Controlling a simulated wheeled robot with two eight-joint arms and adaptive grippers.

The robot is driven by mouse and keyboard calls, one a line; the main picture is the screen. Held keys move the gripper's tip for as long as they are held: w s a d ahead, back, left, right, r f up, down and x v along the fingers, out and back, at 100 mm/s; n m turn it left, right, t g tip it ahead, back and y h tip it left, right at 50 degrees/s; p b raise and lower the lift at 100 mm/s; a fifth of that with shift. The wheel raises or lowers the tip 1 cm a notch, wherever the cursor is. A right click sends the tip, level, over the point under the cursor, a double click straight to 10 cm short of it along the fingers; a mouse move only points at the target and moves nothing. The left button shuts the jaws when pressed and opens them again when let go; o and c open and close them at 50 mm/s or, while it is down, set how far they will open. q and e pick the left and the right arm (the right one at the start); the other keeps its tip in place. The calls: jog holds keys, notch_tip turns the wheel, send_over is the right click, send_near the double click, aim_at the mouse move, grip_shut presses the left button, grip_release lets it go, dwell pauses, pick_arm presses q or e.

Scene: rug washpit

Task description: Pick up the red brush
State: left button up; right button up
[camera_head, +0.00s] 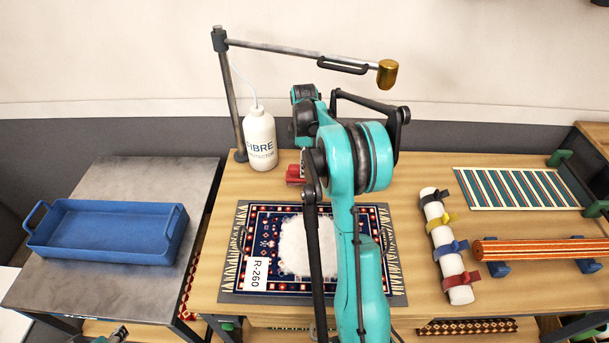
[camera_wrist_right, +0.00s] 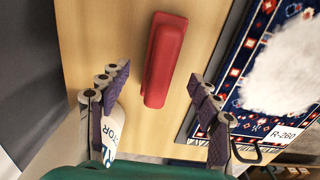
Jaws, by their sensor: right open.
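The red brush (camera_head: 294,174) lies on the wooden table behind the rug, partly hidden by my right arm in the head view. In the right wrist view the red brush (camera_wrist_right: 166,58) is a long block lying between and beyond my fingertips. My right gripper (camera_wrist_right: 160,84) is open and empty, its fingers apart on either side of the brush's near end. In the head view it is mostly hidden by its own arm. A small part of what seems my left gripper (camera_head: 115,335) shows at the bottom left edge; its jaws are unclear.
A white bottle (camera_head: 260,140) stands left of the brush, under a lamp-like arm (camera_head: 300,52). A patterned rug (camera_head: 236,262) with white foam and an R-260 tag lies in front. A blue tray (camera_head: 110,252) sits on the left bench. A strapped white roll (camera_head: 446,245) lies to the right.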

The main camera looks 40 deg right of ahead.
notch_tip(320, 180, down, 2)
jog(key=shift+d+f+b, duration=0.1)
jog(key=shift+b, duration=0.2)
notch_tip(320, 180, down, 5)
jog(key=shift+r+b, duration=0.15)
jog(key=shift+b, duration=0.9)
jog(key=shift+s+r, duration=0.1)
jog(key=shift+r, duration=0.05)
jog(key=shift+c, duration=0.6)
jog(key=c, duration=1.2)
